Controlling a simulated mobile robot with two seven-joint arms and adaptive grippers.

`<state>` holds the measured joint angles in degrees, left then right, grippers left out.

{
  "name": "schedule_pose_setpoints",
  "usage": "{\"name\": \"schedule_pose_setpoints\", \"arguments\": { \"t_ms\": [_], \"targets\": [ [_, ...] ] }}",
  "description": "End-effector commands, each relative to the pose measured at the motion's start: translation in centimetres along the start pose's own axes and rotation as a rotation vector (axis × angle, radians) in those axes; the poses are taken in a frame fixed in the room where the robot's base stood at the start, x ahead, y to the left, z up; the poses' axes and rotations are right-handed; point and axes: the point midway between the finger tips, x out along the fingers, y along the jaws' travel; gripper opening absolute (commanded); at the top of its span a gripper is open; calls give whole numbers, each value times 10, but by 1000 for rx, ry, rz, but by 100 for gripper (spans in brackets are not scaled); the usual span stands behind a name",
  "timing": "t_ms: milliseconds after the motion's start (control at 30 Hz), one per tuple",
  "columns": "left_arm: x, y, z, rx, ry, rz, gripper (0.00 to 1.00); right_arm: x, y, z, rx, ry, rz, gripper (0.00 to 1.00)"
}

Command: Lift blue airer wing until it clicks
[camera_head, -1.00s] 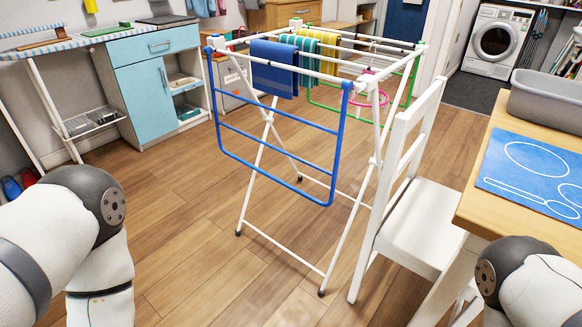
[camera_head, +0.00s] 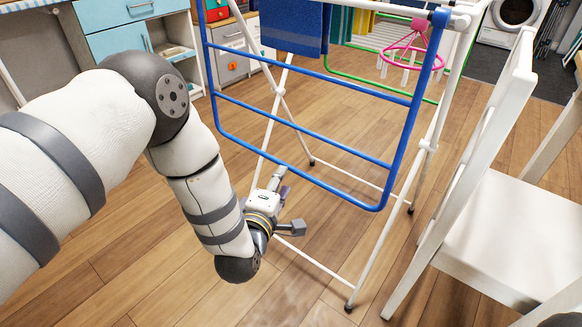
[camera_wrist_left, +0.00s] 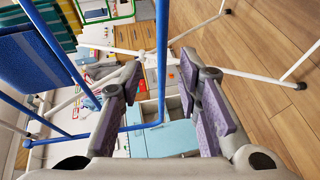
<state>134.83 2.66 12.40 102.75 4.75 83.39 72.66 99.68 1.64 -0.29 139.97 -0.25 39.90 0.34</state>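The blue airer wing (camera_head: 300,130) hangs down from the near side of the white airer (camera_head: 432,125), its lower rail the closest part. In the head view my left gripper (camera_head: 290,208) is low, just below and in front of this rail. In the left wrist view my left gripper (camera_wrist_left: 162,85) is open with purple pads. One blue bar of the wing (camera_wrist_left: 161,50) appears between the fingers. I cannot tell whether it is inside the grip or just beyond it, and no finger is visibly closed on it.
A white chair (camera_head: 500,230) stands close to the airer's right. A blue towel (camera_head: 291,28) hangs on the airer, with a pink hanger (camera_head: 408,45) at right. A light-blue cabinet (camera_head: 125,38) stands at the back left. Bare wooden floor lies below.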

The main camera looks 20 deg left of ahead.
Motion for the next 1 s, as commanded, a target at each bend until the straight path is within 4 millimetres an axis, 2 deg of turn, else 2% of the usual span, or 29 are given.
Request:
{"name": "schedule_pose_setpoints", "arguments": {
  "t_ms": [100, 200, 333, 467, 667, 700, 800, 833, 1000],
  "targets": [
    [32, -5, 0, 3, 0, 1, 31, 12, -1, -4, -1, -16, 0, 40],
    [54, -6, 1, 3, -1, -3, 31, 18, -1, -6, -2, -25, 0, 40],
    [74, -5, 0, 3, 0, -3, 31, 23, -2, -8, -4, -33, -1, 40],
    [81, -3, 0, 3, 0, -3, 31, 25, -2, -8, -4, -36, -1, 40],
    [81, -2, 0, 3, -1, -3, 31, 24, -2, -8, -4, -35, -1, 40],
    [81, -2, 0, 3, -1, -3, 27, 24, -2, -8, -4, -35, -1, 40],
    [81, -2, 0, 3, -1, -4, 4, 24, -2, -8, -4, -35, -1, 40],
    [81, -2, 0, 3, -1, -4, 0, 24, -2, -8, -4, -35, -1, 40],
    [81, -2, 0, 4, -1, -3, 0, 24, -2, -8, -4, -35, -1, 40]
  ]
}}
